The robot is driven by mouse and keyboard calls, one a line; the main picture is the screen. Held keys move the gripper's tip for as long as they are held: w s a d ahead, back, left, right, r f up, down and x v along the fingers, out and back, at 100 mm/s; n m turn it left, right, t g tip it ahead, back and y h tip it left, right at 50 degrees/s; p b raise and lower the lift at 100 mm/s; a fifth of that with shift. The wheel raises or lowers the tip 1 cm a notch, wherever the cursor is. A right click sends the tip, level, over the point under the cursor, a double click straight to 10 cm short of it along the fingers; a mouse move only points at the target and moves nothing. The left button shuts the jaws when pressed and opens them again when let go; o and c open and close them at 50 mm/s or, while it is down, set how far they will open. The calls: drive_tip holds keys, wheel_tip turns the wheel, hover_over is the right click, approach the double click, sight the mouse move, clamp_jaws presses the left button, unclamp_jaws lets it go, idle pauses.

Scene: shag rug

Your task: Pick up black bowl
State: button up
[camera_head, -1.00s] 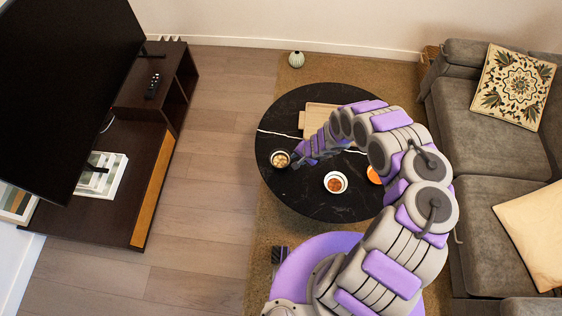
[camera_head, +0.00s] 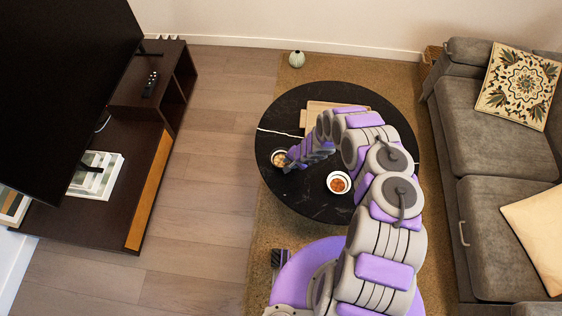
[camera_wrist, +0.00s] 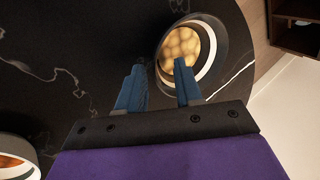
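The black bowl (camera_head: 278,158) stands near the left edge of the round dark table and holds yellowish pieces of food. In the wrist view, the bowl (camera_wrist: 212,75) shows a dark outer wall and a pale inside. My gripper (camera_wrist: 160,64) is open and empty. Its right finger overlaps the bowl's inside in the picture, and its left finger is left of the wall. The near rim appears between the fingertips; whether they touch it I cannot tell. In the head view, my gripper (camera_head: 289,167) is at the bowl's lower right.
A white bowl (camera_head: 339,174) with reddish food stands to the right on the black marble table (camera_head: 315,203). A wooden tray (camera_head: 312,108) lies at the table's back, partly behind my arm. A grey sofa (camera_head: 490,160) is at the right. Open floor lies left of the table.

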drive_tip(key=shift+b+x, duration=0.35)
drive_tip(key=shift+x, duration=0.55)
drive_tip(key=shift+c, duration=0.2)
clamp_jaws()
